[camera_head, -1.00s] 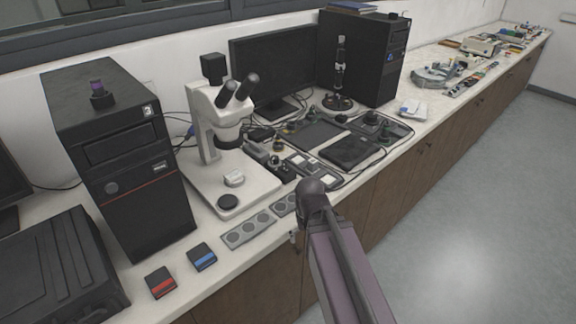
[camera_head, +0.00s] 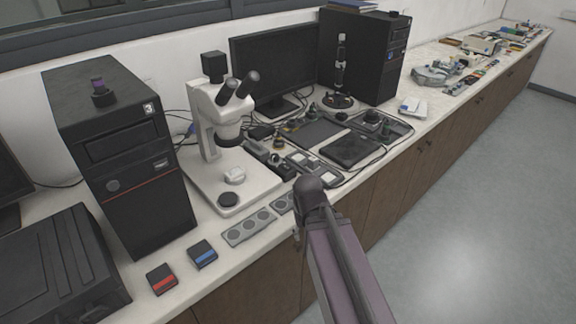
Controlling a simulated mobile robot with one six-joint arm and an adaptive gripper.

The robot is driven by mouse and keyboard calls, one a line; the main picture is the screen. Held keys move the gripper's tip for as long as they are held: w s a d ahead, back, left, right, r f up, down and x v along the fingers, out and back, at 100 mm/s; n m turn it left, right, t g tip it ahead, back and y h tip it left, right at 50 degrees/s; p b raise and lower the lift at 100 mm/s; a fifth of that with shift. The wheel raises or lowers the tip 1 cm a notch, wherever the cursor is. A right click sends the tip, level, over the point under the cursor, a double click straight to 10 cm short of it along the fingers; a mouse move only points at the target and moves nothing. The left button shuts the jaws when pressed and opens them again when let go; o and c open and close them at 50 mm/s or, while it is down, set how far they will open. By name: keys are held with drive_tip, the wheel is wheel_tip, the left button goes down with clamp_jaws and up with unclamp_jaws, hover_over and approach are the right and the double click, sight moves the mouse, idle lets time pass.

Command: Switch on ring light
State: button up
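A white stereo microscope (camera_head: 205,120) with black eyepieces stands on a pale base (camera_head: 262,190). A round collar (camera_head: 229,133) sits under its head around the lens; it may be the ring light, and I see no glow from it. No switch can be made out clearly. A small white object (camera_head: 235,176) and a black disc (camera_head: 228,199) are on the base. My arm reaches up from the lower right, its dark joint in front of the bench edge, right of the microscope. My gripper cannot be made out; the arm seems to hide it.
Grey strips with round wells (camera_head: 250,227) lie before the base. Red-marked (camera_head: 162,279) and blue-marked (camera_head: 203,254) boxes lie at the front edge. A black tower (camera_head: 120,160) stands left. A monitor (camera_head: 275,65) and cabled control panels (camera_head: 350,149) crowd the right. The floor is clear.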

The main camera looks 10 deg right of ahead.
drive_tip(key=shift+w+r, duration=0.25)
drive_tip(key=shift+r, duration=0.1)
drive_tip(key=c, duration=0.3)
drive_tip(key=w+r+n+p, duration=0.2)
drive_tip(key=w+r+p, duration=0.4)
drive_tip(key=w, duration=0.1)
drive_tip(key=w+r+n+t+p, duration=0.1)
drive_tip(key=w+r+n+p, duration=0.1)
drive_tip(key=w+r+p, duration=0.5)
drive_tip(key=w+d+r+n+t+y+p, duration=0.1)
drive_tip(key=w+r+p, duration=0.5)
drive_tip(key=w, duration=0.2)
drive_tip(key=shift+d+r+n+p, duration=0.1)
drive_tip(key=shift+r+n+p, duration=0.25)
drive_tip(key=shift+r+n, duration=0.05)
clamp_jaws()
drive_tip(key=shift+w+r, duration=0.25)
drive_tip(key=shift+w, duration=0.1)
